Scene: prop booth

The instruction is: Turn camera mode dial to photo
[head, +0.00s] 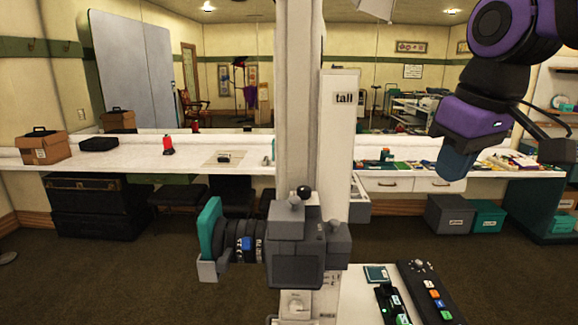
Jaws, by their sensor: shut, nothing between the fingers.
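A grey boxy camera (297,250) is in the middle of the head view, in front of a pale post. Its lens points left, with dark rings, a blue mark and a teal hood (210,230). A black round knob (304,192) sits on top of the camera, and a smaller grey knob (334,227) is at its right. I cannot tell for sure which is the mode dial, nor read its setting. My gripper (455,163), blue below a purple wrist, hangs up and to the right of the camera, pointing down. It is shut, empty and apart from the camera.
A tall white panel (340,140) marked "tall" stands behind the camera. A white table (355,300) at lower right bears a dark control panel (426,292) with coloured buttons. A long white counter (110,172) runs along the mirrored wall. The space between gripper and camera looks clear.

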